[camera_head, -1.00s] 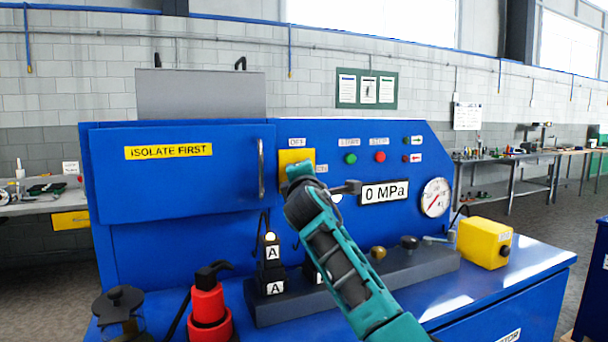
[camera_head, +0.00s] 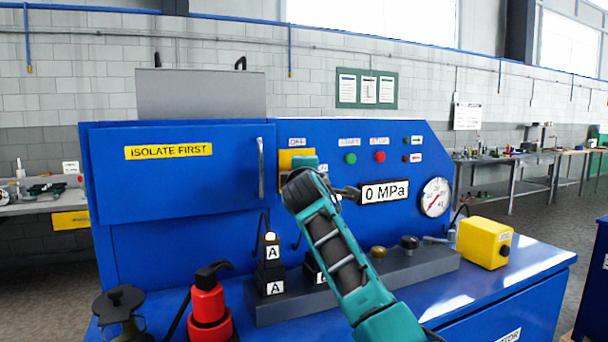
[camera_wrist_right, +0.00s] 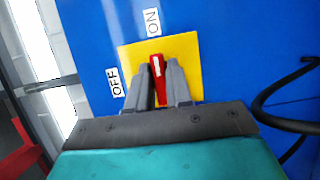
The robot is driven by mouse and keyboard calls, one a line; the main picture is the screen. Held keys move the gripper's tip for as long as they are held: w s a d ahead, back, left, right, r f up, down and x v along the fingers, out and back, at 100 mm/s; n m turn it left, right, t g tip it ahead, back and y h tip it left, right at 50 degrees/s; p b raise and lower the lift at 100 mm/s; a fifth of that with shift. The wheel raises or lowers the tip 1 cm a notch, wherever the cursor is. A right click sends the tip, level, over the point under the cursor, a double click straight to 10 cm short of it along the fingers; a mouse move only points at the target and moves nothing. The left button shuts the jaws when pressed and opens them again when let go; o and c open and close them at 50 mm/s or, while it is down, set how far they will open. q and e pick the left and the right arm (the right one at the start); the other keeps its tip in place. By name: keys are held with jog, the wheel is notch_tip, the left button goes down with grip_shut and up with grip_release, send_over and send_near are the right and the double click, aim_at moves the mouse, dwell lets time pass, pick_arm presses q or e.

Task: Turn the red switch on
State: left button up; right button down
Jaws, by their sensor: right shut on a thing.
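The red switch (camera_wrist_right: 158,78) is on a yellow plate (camera_wrist_right: 187,52) on the blue panel, in the right wrist view. Its handle, with a white mark, stands between the fingers of my right gripper (camera_wrist_right: 160,70), which is shut on it. The marked end points up toward the ON label (camera_wrist_right: 152,22). The OFF label (camera_wrist_right: 115,82) is to the left. In the head view the yellow plate (camera_head: 288,158) is partly behind my right gripper, and the switch is hidden. My left gripper is not in view.
A cabinet door (camera_head: 180,180) marked "ISOLATE FIRST", with an upright handle (camera_head: 260,168), is left of the plate. Green (camera_head: 350,158) and red (camera_head: 380,156) buttons, a 0 MPa display (camera_head: 385,191) and a gauge (camera_head: 435,197) are to the right. A dark block (camera_head: 420,262) lies below.

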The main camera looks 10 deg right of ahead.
jog(key=c, duration=1.1)
grip_release()
jog(key=shift+s, duration=0.1)
jog(key=s, duration=0.4)
jog(key=s+a+b, duration=0.1)
jog(key=s, duration=0.3)
jog(key=s+a, duration=0.1)
jog(key=s, duration=0.3)
jog(key=shift+s+a+b, duration=0.25)
jog(key=shift+b, duration=0.1)
